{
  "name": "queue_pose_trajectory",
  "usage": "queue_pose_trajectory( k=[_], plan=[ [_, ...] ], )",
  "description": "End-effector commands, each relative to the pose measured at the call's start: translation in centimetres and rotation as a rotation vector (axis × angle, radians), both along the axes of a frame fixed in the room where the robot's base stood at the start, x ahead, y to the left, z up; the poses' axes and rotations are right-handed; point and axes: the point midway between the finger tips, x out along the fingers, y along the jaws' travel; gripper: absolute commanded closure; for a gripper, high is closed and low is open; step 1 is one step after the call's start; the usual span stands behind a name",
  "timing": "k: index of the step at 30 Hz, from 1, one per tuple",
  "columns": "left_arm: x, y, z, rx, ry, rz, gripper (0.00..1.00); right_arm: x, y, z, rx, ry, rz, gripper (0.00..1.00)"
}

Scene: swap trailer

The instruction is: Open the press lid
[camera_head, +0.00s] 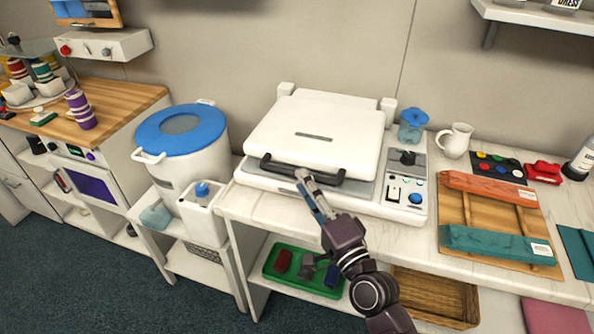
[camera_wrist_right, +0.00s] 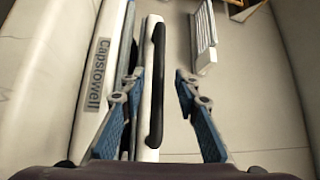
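The press (camera_head: 262,180) is a white machine on the counter, with its white lid (camera_head: 318,125) down over the base. A black bar handle (camera_head: 300,171) runs along the lid's front edge. My right gripper (camera_head: 305,183) is at the front of the press, at the middle of this handle. In the right wrist view the handle (camera_wrist_right: 156,85) stands between the two blue fingers of the gripper (camera_wrist_right: 160,76). The fingers are apart, with a gap to the handle on both sides. My left gripper is not in view.
A control panel (camera_head: 405,185) with a switch and blue button sits right of the lid. A white bucket with a blue lid (camera_head: 180,130) stands left. Wooden board (camera_head: 487,215), white jug (camera_head: 456,140) and paint palette (camera_head: 492,163) are right. A green tray (camera_head: 290,276) lies on the shelf below.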

Motion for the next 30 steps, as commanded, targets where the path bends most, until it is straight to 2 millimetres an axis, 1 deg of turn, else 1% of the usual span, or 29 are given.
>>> queue_pose_trajectory(
  k=[1, 3, 6, 8, 14, 17, 18, 26, 30],
  plan=[
    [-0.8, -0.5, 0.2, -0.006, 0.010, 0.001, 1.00, 0.8, 0.5, 0.3, 0.002, -0.001, 0.000, 0.71],
    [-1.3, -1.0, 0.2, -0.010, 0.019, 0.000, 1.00, 1.6, 0.9, 0.4, 0.000, -0.001, 0.000, 0.71],
    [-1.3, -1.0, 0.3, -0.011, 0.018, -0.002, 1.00, 2.5, 1.3, 0.5, 0.000, 0.000, 0.000, 0.71],
    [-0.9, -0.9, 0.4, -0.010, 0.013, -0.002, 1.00, 2.8, 1.5, 0.5, 0.001, 0.000, 0.000, 0.71],
    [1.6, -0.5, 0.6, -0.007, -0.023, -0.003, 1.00, 3.2, 1.7, 0.5, -0.001, 0.001, 0.001, 0.71],
    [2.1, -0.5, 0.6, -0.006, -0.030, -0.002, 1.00, 3.2, 1.7, 0.5, 0.000, 0.001, 0.000, 0.71],
    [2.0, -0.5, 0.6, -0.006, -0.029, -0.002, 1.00, 3.2, 1.7, 0.5, 0.000, 0.001, 0.000, 0.72],
    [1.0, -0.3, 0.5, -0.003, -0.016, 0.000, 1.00, 3.1, 1.6, 0.5, 0.000, 0.001, 0.000, 1.00],
    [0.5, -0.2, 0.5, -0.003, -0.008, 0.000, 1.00, 3.1, 1.7, 0.4, -0.001, 0.001, 0.001, 1.00]
  ],
)
